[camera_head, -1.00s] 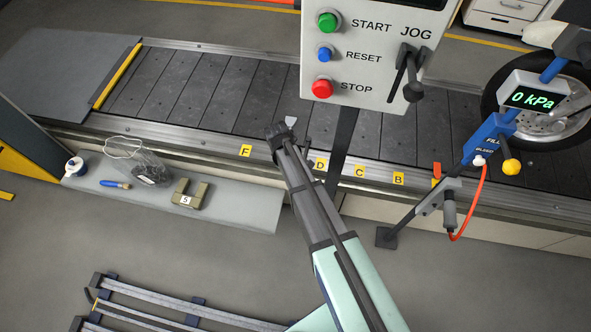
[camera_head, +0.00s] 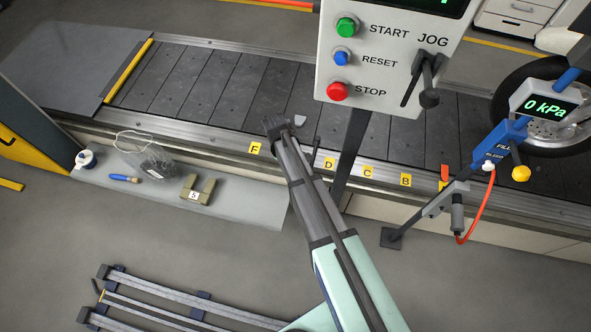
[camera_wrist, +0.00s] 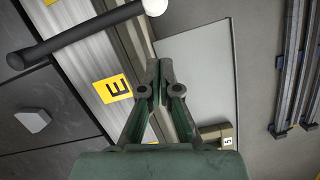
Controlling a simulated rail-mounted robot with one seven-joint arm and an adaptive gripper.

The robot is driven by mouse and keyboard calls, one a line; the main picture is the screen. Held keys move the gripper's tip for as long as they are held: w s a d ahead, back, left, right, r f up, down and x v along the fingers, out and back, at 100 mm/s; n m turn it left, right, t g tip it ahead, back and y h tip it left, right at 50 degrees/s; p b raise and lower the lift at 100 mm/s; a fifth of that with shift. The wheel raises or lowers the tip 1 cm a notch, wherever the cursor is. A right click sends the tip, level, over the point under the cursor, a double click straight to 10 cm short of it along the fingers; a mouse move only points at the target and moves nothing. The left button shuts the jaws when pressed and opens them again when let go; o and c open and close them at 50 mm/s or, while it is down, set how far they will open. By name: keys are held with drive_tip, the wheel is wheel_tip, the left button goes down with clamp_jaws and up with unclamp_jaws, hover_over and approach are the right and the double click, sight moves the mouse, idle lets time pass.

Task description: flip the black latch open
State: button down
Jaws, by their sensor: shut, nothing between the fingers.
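My gripper (camera_head: 275,124) is over the front rail of the conveyor, between labels F and D. In the wrist view its two fingertips (camera_wrist: 160,72) are together with nothing between them, beside the yellow E label (camera_wrist: 113,88). A black bar with a pale rounded end (camera_wrist: 70,36) crosses the upper left of the wrist view, a little apart from the fingertips. It may be the black latch; I cannot tell for certain. In the head view a small dark upright lever (camera_head: 316,145) stands by the D label (camera_head: 328,163). My arm hides label E there.
The control box (camera_head: 385,60) with its black JOG lever (camera_head: 429,97) stands right of my gripper on a dark post. A pressure gauge (camera_head: 545,106) hangs near a wheel. A grey piece (camera_head: 300,121) lies on the slats. A low shelf (camera_head: 235,205) holds several items.

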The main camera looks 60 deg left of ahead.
drive_tip(key=v, duration=0.9)
drive_tip(key=shift+r, duration=0.2)
drive_tip(key=shift+s+a, duration=0.1)
drive_tip(key=shift+s, duration=0.1)
